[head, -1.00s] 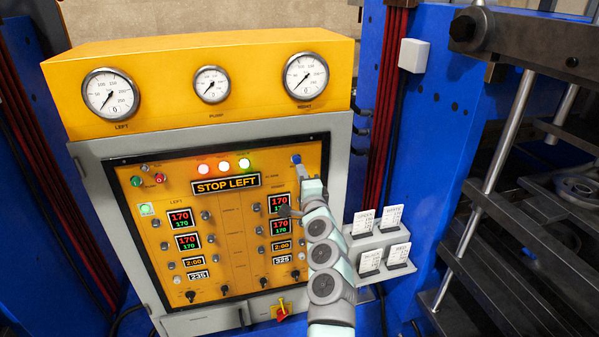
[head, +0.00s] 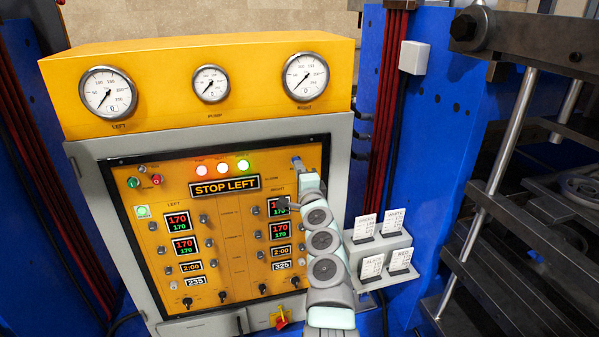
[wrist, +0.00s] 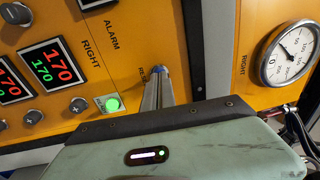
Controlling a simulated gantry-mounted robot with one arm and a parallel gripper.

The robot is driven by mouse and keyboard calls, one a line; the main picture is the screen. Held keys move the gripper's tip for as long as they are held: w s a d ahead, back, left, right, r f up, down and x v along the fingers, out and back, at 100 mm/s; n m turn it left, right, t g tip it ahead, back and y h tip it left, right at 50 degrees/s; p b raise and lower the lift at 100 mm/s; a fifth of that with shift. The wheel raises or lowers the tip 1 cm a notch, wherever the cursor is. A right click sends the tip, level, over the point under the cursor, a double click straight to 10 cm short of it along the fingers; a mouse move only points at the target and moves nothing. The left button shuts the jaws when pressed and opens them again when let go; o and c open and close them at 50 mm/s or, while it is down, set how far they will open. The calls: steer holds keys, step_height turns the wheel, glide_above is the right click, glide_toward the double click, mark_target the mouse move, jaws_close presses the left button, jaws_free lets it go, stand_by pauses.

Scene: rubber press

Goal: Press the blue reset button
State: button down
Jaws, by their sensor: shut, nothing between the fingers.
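The blue reset button (wrist: 158,69) shows as a small patch of blue at the end of my fingers in the wrist view, by lettering that begins "RES". It is on the upper right of the yellow control panel (head: 235,235). My gripper (wrist: 157,82) is shut and empty, its thin grey fingers pointing at the button. The fingertips cover most of it and look to be at or against it; I cannot tell whether it is pushed in. In the head view my gripper (head: 297,163) is at the panel's upper right corner.
Three lit lamps and a "STOP LEFT" display (head: 226,187) are left of my arm. A lit green button (wrist: 113,104) is close by my fingers in the wrist view. Gauges (head: 305,76) line the yellow box above. A card rack (head: 378,250) stands right of my arm.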

steer(key=b, duration=0.2)
steer(key=w+b, duration=0.1)
steer(key=b, duration=0.1)
steer(key=shift+w+a+f, duration=0.2)
steer(key=shift+w, duration=0.05)
steer(key=shift+r, duration=0.1)
steer(key=p+v, duration=0.9)
steer(key=v, duration=0.5)
stand_by(0.8)
